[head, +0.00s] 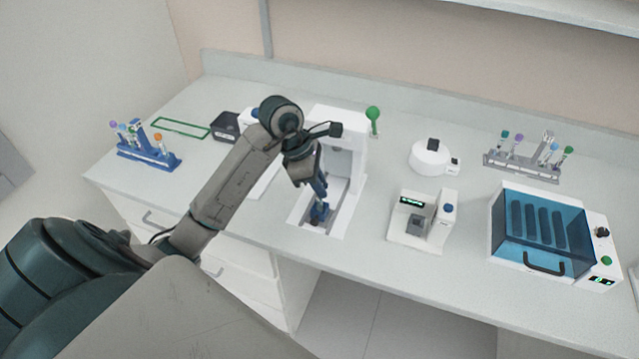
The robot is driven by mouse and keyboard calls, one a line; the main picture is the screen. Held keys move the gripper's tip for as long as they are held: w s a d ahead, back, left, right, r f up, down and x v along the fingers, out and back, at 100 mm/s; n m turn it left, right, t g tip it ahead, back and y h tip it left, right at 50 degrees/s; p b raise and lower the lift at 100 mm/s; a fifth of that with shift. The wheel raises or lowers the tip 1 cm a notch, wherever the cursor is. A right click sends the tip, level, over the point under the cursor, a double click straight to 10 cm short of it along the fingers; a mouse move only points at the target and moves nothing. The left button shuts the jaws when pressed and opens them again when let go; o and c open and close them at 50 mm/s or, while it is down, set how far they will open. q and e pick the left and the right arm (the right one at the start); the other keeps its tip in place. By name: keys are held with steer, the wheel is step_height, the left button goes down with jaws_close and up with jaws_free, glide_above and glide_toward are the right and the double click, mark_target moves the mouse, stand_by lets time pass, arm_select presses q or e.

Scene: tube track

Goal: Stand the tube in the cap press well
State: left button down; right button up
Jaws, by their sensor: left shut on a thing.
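The cap press (357,150) is a white machine with a green ball-topped lever (373,116), standing mid-bench. A small dark blue well (319,213) sits on the front of its base. My left gripper (320,192) points down over the front of the press, right above the well. It is shut on the tube, which is mostly hidden by the fingers. I cannot tell whether the tube's lower end touches the well or is inside it. My right gripper is not in view.
A blue rack (150,157) with capped tubes stands at the left, a grey rack (520,166) at the back right. Right of the press are a small white device (410,238), a round white device (430,160) and a blue-lidded box (543,240).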

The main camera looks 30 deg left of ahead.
arm_select(q)
steer(key=shift+f, duration=0.25)
steer(key=c, duration=1.4)
jaws_free()
steer(key=shift+o, duration=0.3)
steer(key=b+v, duration=0.3)
steer(key=v, duration=0.8)
steer(key=shift+f, duration=0.1)
